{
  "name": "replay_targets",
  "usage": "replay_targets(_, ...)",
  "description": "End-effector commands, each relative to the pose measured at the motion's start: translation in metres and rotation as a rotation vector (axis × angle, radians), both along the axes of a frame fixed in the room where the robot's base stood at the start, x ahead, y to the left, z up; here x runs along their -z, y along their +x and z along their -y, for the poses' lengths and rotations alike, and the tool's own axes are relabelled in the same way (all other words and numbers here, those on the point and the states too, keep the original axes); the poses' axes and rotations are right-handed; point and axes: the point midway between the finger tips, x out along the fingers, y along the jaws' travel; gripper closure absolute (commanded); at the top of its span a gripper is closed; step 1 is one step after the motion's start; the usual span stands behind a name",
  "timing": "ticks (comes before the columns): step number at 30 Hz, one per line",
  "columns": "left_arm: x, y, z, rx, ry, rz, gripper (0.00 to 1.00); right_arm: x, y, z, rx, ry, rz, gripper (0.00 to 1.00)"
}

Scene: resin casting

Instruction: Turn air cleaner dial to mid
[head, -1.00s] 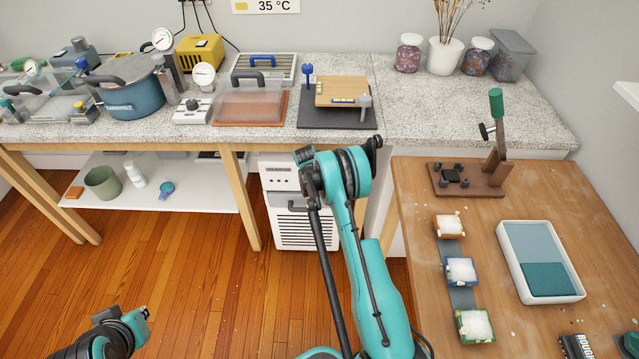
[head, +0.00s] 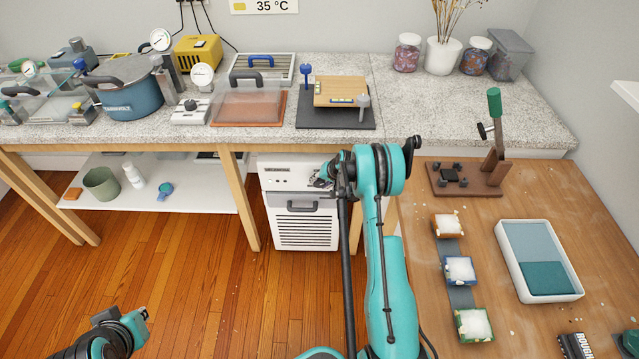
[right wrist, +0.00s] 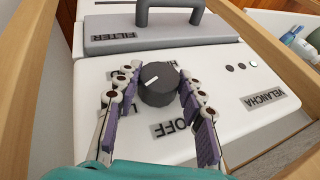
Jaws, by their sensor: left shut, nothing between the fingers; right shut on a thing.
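The white air cleaner (head: 308,232) stands under the bench in the head view. Its dark round dial (right wrist: 158,88) shows in the right wrist view with a white mark on top. OFF is printed near the dial; other labels to its left are partly hidden by a finger. The mark points roughly left, away from OFF; I cannot tell the exact label. My right gripper (right wrist: 160,80) is shut on the dial, a finger on each side. In the head view, it is at the panel's right (head: 322,178), mostly hidden by my arm. My left gripper (head: 142,318) is shut and empty, low at left.
Wooden bench legs (head: 240,200) flank the air cleaner on the left, with a low shelf (head: 210,195) beyond. A work table (head: 530,210) stands at right. A handle (right wrist: 168,12) sits on the grey filter cover. The floor in front is clear.

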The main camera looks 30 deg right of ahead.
Motion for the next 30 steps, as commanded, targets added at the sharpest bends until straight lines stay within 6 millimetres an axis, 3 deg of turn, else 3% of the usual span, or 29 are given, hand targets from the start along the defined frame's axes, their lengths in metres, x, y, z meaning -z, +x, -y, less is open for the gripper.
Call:
replay_targets(15, 0.0000, 0.0000, 0.0000, 0.000, 0.000, 0.000, 1.00, 0.0005, -0.0005, 0.0006, 0.000, 0.022, 0.012, 0.90)
replay_targets(16, 0.0000, 0.0000, 0.0000, 0.000, 0.000, 0.000, 1.00, 0.0005, -0.0005, 0.0007, 0.000, 0.022, 0.012, 0.58)
replay_targets(18, 0.0000, 0.0000, 0.0000, 0.000, 0.000, 0.000, 1.00, 0.0005, -0.0006, 0.0005, 0.000, 0.022, 0.012, 0.40)
replay_targets(30, 0.0000, 0.0000, 0.0000, 0.000, 0.000, 0.000, 1.00, -0.0052, -0.0035, 0.0014, 0.000, 0.022, 0.012, 0.40)
